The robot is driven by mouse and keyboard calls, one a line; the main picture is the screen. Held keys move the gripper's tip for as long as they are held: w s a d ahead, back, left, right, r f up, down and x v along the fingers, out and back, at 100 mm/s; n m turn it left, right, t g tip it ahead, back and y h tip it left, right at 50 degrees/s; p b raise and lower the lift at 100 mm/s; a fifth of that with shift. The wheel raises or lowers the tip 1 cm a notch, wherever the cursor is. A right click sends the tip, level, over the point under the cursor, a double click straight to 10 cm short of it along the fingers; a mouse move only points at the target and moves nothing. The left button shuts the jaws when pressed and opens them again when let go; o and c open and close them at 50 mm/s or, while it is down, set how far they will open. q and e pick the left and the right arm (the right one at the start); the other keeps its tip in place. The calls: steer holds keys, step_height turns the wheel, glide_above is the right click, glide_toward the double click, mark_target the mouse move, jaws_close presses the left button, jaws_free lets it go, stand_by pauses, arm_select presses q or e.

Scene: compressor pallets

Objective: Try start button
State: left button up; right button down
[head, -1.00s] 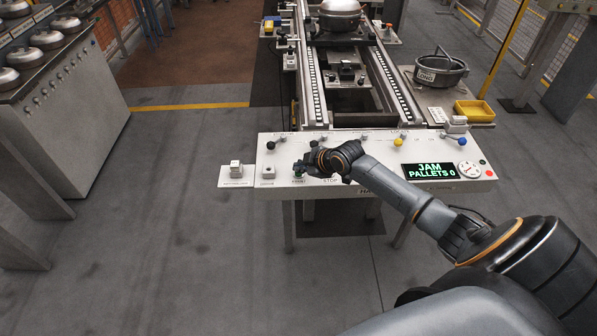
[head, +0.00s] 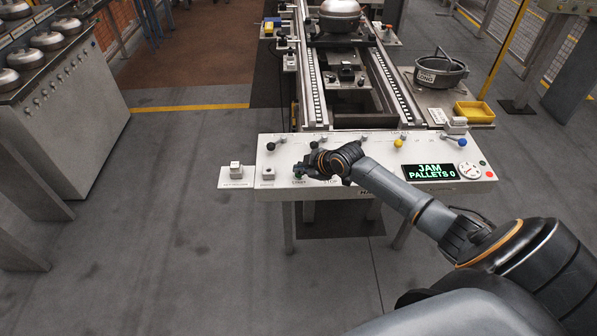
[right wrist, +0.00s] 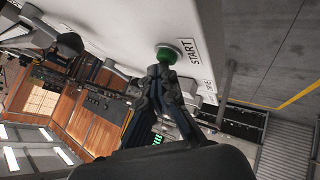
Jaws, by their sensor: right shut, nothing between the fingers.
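The green start button (right wrist: 168,54) sits on the white control panel (head: 420,192) beside a START label (right wrist: 191,50). My right gripper (right wrist: 161,70) is shut and empty. Its fingertips are right at the button and overlap its near edge in the right wrist view; I cannot tell whether they touch it or whether it is pressed. In the head view my right gripper (head: 301,168) is over the START label and hides most of the button. The display (head: 430,172) reads JAM, PALLETS 0. My left gripper is not in view.
Levers with blue, dark and yellow knobs (head: 398,143) stand along the panel's back. A STOP label (head: 331,181) is right of START. A small switch box (head: 236,170) is at the left. The conveyor (head: 318,95) runs behind, with a yellow tray (head: 474,111) beside it.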

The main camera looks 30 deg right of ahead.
steer(key=shift+r+p, duration=0.55)
steer(key=shift+r, duration=0.2)
step_height(320, 180, up, 5)
steer(key=p, duration=0.4)
steer(key=shift+r+p, duration=0.1)
steer(key=shift+p, duration=0.2)
stand_by(0.3)
